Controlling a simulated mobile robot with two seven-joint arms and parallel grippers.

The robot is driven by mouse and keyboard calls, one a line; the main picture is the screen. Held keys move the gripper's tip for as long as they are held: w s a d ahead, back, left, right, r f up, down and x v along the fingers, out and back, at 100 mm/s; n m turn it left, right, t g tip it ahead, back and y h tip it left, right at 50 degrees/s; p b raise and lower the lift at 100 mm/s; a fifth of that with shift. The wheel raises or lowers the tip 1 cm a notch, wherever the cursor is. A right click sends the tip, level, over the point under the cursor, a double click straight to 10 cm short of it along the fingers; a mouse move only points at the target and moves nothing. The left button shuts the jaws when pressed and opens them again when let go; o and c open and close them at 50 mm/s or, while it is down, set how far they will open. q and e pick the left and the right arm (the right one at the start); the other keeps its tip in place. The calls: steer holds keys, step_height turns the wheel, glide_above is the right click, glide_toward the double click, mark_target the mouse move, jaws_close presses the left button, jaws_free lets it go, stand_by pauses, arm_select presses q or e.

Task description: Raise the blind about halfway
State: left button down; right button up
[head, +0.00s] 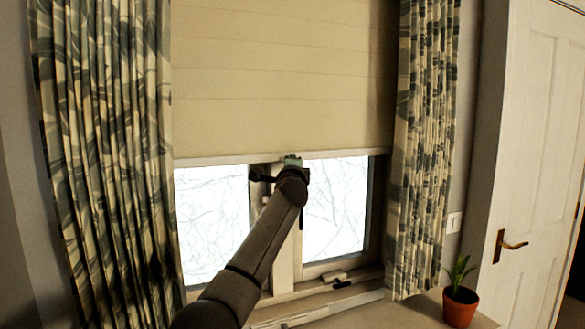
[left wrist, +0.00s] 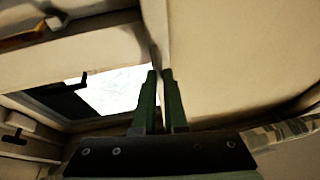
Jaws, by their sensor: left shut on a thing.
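The cream roller blind (head: 280,80) hangs in the upper part of the window, its straight pale bottom bar (head: 215,160) lying level across the frame. Bright panes show below it. My left gripper (head: 291,162) is at the middle of that bottom edge, with the arm reaching up from below. In the left wrist view the dark green fingers (left wrist: 161,88) are close together at the edge of the blind (left wrist: 235,60), shut on it. The exact grip is partly hidden by the wrist in the head view. My right gripper is not in view.
Patterned curtains hang at the left (head: 105,140) and right (head: 425,140) of the window. The sill (head: 320,297) is below, with a window handle (head: 340,283) just above it. A potted plant (head: 460,305) stands at lower right, near a white door (head: 535,150).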

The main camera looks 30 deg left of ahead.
arm_select(q)
steer(key=c, duration=1)
jaws_free()
steer(key=shift+b+v, duration=2.35)
steer(key=shift+v, duration=3.95)
